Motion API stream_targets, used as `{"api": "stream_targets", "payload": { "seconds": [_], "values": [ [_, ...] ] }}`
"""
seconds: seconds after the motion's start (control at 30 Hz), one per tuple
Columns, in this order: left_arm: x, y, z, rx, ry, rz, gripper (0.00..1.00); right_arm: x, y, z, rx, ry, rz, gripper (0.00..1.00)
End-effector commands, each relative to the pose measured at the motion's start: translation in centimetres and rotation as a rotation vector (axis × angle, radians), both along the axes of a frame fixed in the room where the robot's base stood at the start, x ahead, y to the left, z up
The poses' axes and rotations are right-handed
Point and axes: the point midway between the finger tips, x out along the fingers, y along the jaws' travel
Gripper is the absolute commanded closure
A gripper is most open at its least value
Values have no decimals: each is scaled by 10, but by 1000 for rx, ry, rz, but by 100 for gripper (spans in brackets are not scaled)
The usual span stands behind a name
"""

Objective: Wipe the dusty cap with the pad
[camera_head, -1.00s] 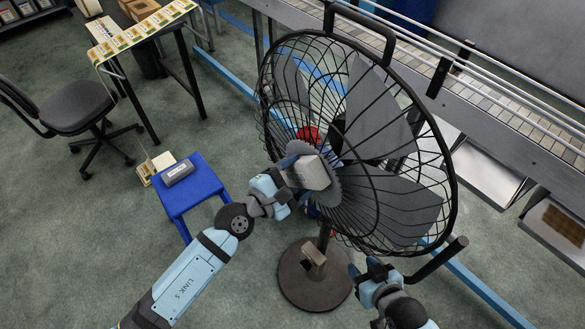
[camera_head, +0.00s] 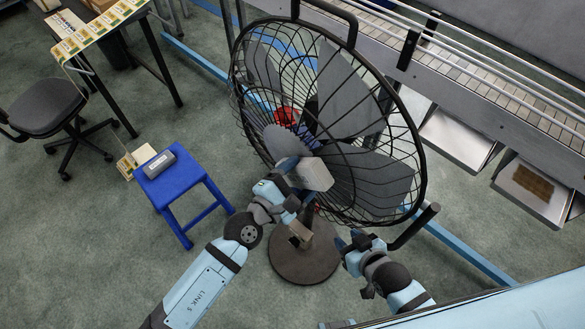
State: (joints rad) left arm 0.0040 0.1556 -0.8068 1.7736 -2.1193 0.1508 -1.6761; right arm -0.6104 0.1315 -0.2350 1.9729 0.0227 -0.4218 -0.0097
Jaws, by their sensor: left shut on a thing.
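My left gripper (camera_head: 291,167) is shut on a pale grey block-shaped pad (camera_head: 315,175), held in front of the big black-caged fan. A round grey cap (camera_head: 282,144) sits at the middle of the fan's cage. The pad is to the lower right of the cap in the picture and overlaps the cage wires. I cannot tell whether the pad touches the cage. Its far face is hidden. My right gripper (camera_head: 350,239) is below the fan's lower rim, its fingers apart, with nothing visible between them.
The fan stands on a round brown base (camera_head: 304,262). A blue stool (camera_head: 181,190) with a grey block (camera_head: 159,164) on it is at the left. A chair (camera_head: 42,105) and table are further left. A conveyor (camera_head: 480,90) runs behind the fan. Open floor lies at the lower left.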

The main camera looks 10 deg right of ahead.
Motion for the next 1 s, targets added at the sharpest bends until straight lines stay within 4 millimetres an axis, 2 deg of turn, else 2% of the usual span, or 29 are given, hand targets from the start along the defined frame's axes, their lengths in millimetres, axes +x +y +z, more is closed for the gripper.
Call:
{"api": "stream_targets", "payload": {
  "seconds": [0.03, 0.27, 0.8, 1.0],
  "values": [
    [-1, -1, 2, -2, 0, -1, 47, 2, 0, 5, -2, -11, 2, 57],
    [-1, 0, 2, -2, 0, -1, 47, 2, 0, 5, -4, -13, 2, 57],
    [-31, 41, 1, 0, 0, -1, 47, 1, 0, 5, -5, -13, 3, 57],
    [-36, 48, 2, -1, 0, -1, 47, 1, 0, 5, -5, -14, 3, 57]
  ]
}}
